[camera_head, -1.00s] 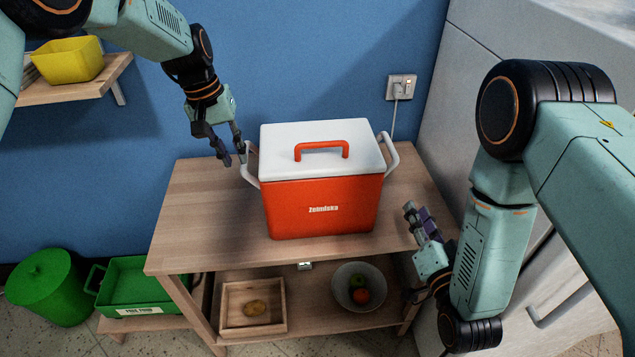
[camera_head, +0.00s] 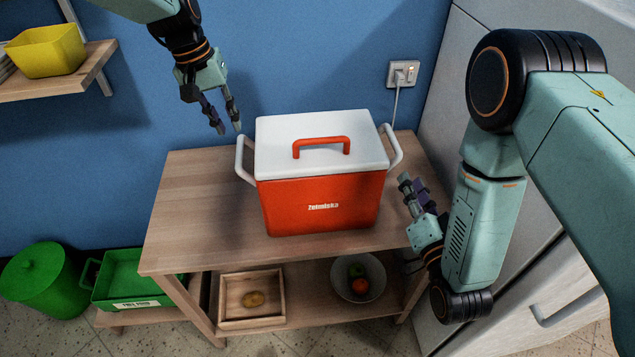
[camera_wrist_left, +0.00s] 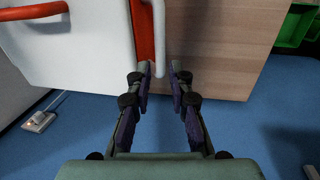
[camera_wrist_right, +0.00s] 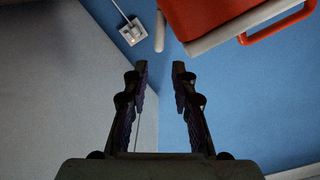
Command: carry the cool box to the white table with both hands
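The cool box (camera_head: 320,205) has an orange-red body, a white lid with an orange top handle, and white side handles. It stands upright on a wooden table. My left gripper (camera_head: 229,128) is open and empty, above and behind the left side handle (camera_head: 243,160), apart from it. The lid (camera_wrist_left: 85,45) shows in the left wrist view. My right gripper (camera_head: 410,180) is open and empty, just below and outside the right side handle (camera_head: 394,150). The right wrist view shows that handle's end (camera_wrist_right: 159,32) beyond the fingertips. No white table is in view.
The wooden table (camera_head: 190,205) has bare top left of the box. Its lower shelf holds a wooden tray (camera_head: 252,322) and a bowl (camera_head: 345,292) of fruit. A pale cabinet (camera_head: 450,110) stands close on the right. Green containers (camera_head: 130,280) sit at lower left; a wall shelf (camera_head: 75,80) is at upper left.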

